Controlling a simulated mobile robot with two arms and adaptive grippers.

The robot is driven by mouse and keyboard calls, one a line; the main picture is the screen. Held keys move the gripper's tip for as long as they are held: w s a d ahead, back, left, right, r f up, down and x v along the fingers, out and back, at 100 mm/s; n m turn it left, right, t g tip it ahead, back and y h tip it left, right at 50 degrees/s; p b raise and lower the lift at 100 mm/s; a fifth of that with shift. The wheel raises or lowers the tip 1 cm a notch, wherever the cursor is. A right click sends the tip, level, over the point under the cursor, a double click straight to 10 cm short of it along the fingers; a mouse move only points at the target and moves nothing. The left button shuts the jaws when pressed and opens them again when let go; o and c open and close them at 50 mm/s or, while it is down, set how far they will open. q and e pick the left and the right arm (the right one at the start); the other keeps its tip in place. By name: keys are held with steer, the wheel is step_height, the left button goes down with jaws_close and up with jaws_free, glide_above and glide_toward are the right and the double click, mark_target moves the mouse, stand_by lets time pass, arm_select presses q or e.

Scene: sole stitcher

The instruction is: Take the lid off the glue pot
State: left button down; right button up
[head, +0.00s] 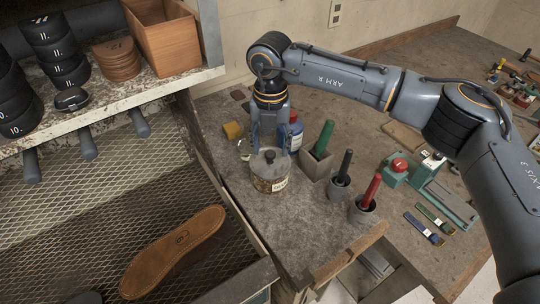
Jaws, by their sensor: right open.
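The glue pot (266,184) is a short, stained pot with a pale label, standing upright near the left edge of the grey bench. Its grey lid (262,164) sits on top, with a dark round knob (269,156) in the middle. My right gripper (269,145) points down right over the lid. Its fingers are open, one on each side of the area above the knob. I cannot tell whether the fingertips touch the knob. My left gripper is not in view.
A blue container (295,135) stands just behind the pot. To the right are green-, black- and red-handled tools in holders (314,165) and a green device (440,195). A mesh tray with a brown sole (173,252) lies lower left. A shelf is upper left.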

mark_target(270, 153)
steer(key=shift+f+p, duration=0.55)
steer(key=shift+f, duration=1.2)
jaws_close()
